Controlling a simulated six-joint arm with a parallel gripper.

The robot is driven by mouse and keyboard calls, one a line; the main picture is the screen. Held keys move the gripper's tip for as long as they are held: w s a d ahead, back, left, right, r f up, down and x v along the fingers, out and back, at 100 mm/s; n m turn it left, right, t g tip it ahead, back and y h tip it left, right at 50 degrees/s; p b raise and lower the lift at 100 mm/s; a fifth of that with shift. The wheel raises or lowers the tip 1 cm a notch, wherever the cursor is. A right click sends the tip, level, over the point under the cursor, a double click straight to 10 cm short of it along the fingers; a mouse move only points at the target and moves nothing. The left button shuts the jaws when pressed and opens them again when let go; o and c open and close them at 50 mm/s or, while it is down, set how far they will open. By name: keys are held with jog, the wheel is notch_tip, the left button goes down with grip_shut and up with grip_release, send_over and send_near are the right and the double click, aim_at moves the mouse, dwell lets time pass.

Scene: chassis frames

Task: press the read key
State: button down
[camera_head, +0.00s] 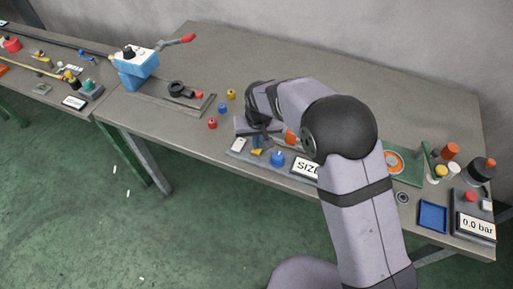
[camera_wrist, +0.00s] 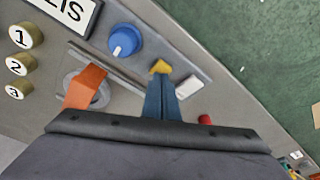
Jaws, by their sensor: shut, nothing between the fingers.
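My gripper (camera_wrist: 162,78) is shut and empty, its blue fingers pointing down at a grey panel (camera_wrist: 187,62). In the wrist view the tips overlap the near edge of a small yellow key (camera_wrist: 160,66); I cannot tell whether they touch it. A white key (camera_wrist: 188,87) lies just right of the fingers, and a blue knob (camera_wrist: 123,40) is to the left. In the head view the white key (camera_head: 238,145), yellow key (camera_head: 257,151) and blue knob (camera_head: 277,158) line the panel beside a display (camera_head: 304,167), partly hidden by my arm. No key label is readable.
An orange part (camera_wrist: 85,87) stands close left of the fingers, with numbered brass pieces (camera_wrist: 18,65) beyond. A red piece (camera_wrist: 205,119) is at right. In the head view a gauge box (camera_head: 474,224) reads 0.0 bar; the back of the table (camera_head: 240,50) is clear.

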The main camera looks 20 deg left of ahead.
jog(key=shift+r, duration=0.1)
jog(key=shift+r+p, duration=1.85)
jog(key=shift+r, duration=0.6)
jog(key=shift+s+d+f+n, duration=0.15)
jog(key=shift+s+f+n, duration=0.05)
jog(key=shift+n, duration=0.4)
jog(key=s+d+f+n+g+h, duration=0.1)
jog(key=s+d+f+g+h, duration=0.25)
jog(key=s+d, duration=1.1)
jog(key=s+d+r+m+y, duration=0.1)
jog(key=s+d+r+m, duration=0.15)
jog(key=d, duration=0.45)
jog(key=s+d+r+m+y, duration=0.1)
jog(key=s+d+r+m, duration=0.15)
jog(key=d, duration=0.55)
jog(key=w+d+r+m+t, duration=0.1)
jog(key=w+d+r+m, duration=0.2)
jog(key=d, duration=0.3)
jog(key=shift+r, duration=0.65)
